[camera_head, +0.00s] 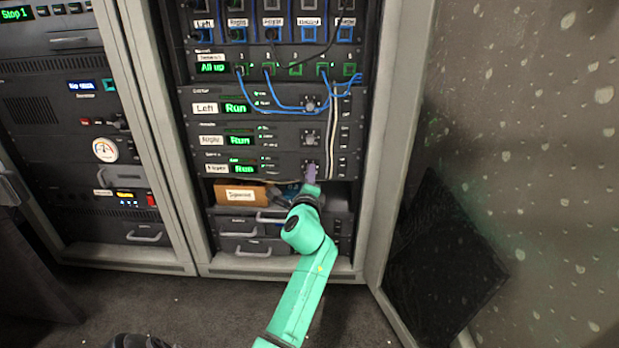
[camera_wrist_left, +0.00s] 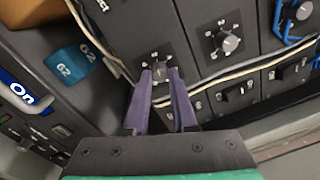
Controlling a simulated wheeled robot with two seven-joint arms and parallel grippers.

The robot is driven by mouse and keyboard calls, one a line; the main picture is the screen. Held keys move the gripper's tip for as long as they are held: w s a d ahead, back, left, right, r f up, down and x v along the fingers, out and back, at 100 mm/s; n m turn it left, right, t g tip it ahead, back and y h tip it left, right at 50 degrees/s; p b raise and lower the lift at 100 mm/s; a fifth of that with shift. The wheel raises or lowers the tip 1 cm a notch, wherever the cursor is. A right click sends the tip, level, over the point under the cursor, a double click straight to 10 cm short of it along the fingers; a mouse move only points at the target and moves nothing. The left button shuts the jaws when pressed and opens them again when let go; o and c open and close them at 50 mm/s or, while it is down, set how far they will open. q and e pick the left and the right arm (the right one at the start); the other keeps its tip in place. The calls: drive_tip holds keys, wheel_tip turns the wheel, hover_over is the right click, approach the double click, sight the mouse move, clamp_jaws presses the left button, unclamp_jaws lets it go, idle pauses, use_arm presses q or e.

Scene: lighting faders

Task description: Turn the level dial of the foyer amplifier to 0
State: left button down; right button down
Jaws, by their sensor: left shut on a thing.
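The foyer amplifier (camera_head: 280,168) is the lowest of three similar units in the rack, with a "Foyer" label and a green "Run" display. Its level dial (camera_wrist_left: 160,73) is dark grey on a pale-marked panel. My left gripper (camera_head: 311,174) reaches up to this unit; its purple fingers (camera_wrist_left: 160,76) are shut on the dial, one on each side. The fingers cover most of the dial in the head view, and I cannot read its pointer. The dials of the right amplifier (camera_head: 310,138) and left amplifier (camera_head: 310,105) are untouched above it. My right gripper is not in view.
Pale cables (camera_head: 333,125) run down just right of the dials, close to my fingers. Blue patch cables (camera_head: 285,105) hang above. An orange-brown box (camera_head: 240,195) sits on the shelf below, with drawers under it. An open door (camera_head: 500,150) stands at the right.

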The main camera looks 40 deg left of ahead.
use_arm(q)
drive_tip(key=shift+n+b, duration=1.15)
drive_tip(key=shift+n, duration=4.15)
drive_tip(key=c, duration=0.7)
unclamp_jaws()
